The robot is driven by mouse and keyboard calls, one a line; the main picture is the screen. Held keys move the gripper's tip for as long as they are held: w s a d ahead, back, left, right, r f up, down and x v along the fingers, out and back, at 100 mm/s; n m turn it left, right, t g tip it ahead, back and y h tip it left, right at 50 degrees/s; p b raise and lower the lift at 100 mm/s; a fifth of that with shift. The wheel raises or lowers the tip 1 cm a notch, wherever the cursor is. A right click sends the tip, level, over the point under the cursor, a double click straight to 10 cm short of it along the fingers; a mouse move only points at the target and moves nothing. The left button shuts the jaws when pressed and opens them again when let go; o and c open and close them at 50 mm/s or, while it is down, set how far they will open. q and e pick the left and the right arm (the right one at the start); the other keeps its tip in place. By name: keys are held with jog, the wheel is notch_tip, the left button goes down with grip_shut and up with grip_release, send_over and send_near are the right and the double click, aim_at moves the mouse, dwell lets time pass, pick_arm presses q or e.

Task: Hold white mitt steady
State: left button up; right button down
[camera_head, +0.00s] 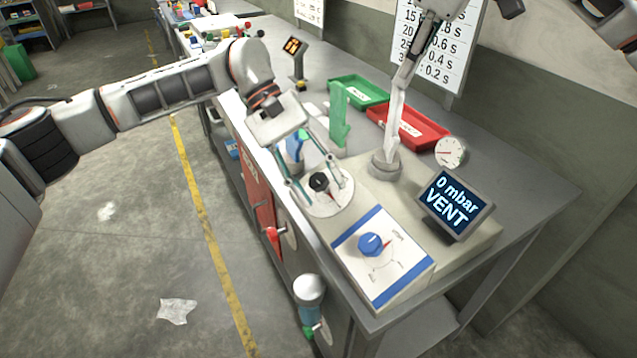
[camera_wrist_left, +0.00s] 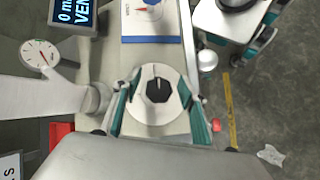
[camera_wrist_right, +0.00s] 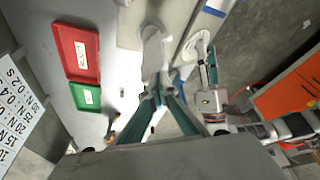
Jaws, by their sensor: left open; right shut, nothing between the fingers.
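The white mitt (camera_head: 394,125) is a narrow, pale shape standing upright from a grey round collar (camera_head: 386,165) on the bench unit. It also shows at the left of the left wrist view (camera_wrist_left: 38,95) and ahead of my fingers in the right wrist view (camera_wrist_right: 152,48). My right gripper (camera_head: 404,72) is shut at the mitt's upper end, with nothing gripped; whether it touches the mitt is unclear. My left gripper (camera_head: 312,172) is open, its fingers (camera_wrist_left: 158,95) on either side of a black knob (camera_wrist_left: 157,89) on a white disc (camera_wrist_left: 140,118).
A display (camera_head: 455,204) reads "0 mbar VENT". A panel with a blue knob (camera_head: 371,243) lies at the front. A dial gauge (camera_head: 450,151), red tray (camera_head: 408,127) and green tray (camera_head: 358,90) stand behind. A green upright piece (camera_head: 339,118) is near my left gripper.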

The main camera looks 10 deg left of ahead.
jog(key=shift+f, duration=0.5)
pick_arm(q)
jog(key=v, duration=1.1)
jog(key=shift+a+r, duration=0.25)
jog(key=shift+r, duration=0.05)
jog(key=shift+w, duration=0.1)
pick_arm(e)
jog(key=shift+r, duration=0.1)
jog(key=shift+w+r, duration=0.15)
jog(key=shift+r, duration=2.6)
pick_arm(q)
jog(key=shift+w, duration=0.1)
pick_arm(e)
jog(key=shift+r, duration=0.3)
pick_arm(q)
jog(key=shift+r, duration=0.15)
pick_arm(e)
jog(key=shift+r, duration=0.1)
